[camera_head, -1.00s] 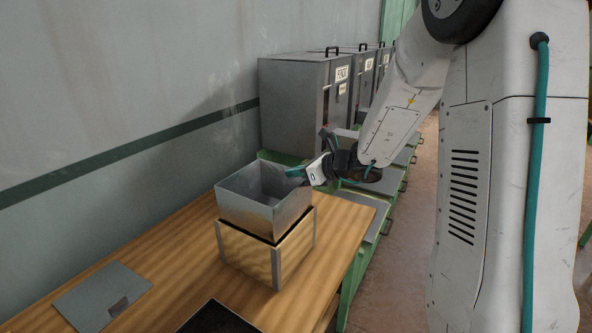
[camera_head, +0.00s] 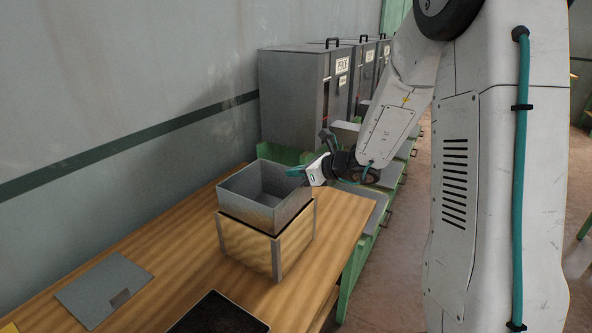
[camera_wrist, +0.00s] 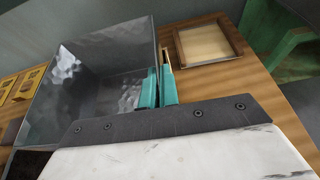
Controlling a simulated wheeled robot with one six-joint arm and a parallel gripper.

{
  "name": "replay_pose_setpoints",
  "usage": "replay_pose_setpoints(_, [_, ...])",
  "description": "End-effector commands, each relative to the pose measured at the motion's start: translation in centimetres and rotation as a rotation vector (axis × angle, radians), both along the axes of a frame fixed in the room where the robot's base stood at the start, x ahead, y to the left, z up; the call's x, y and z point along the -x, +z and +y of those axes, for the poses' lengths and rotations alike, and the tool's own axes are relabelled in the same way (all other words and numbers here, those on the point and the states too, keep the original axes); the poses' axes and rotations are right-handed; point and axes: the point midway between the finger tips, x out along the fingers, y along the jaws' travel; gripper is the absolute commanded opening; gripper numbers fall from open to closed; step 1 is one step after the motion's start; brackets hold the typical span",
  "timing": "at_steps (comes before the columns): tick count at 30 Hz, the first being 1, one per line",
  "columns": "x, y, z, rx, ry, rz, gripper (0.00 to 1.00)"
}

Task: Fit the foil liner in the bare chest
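The foil liner (camera_head: 262,214) is an open, shiny grey metal box. My gripper (camera_head: 297,171) is shut on its right wall; in the wrist view my gripper's teal fingertips (camera_wrist: 160,78) straddle the rim of the liner (camera_wrist: 85,75). The chest (camera_head: 245,248) is a wooden box with metal corner strips on the table. In the head view the liner appears over the chest's top and hides most of its opening. I cannot tell how far it is above or inside.
The wooden table (camera_head: 150,243) also holds a flat grey panel (camera_head: 104,290) and a black tray (camera_head: 218,318). Grey cabinets (camera_head: 292,105) on green stands line the wall behind. Yellow boxes (camera_wrist: 28,82) show at the wrist view's left edge. The table's right corner is bare.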

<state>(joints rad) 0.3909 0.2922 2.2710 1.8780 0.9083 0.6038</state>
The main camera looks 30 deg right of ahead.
Motion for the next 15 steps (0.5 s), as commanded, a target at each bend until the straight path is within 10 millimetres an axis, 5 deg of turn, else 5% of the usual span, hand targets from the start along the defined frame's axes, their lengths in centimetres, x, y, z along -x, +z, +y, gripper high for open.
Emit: replay_pose_setpoints(15, [0.0, -1.3, 0.0, -0.001, 0.000, 0.000, 0.00])
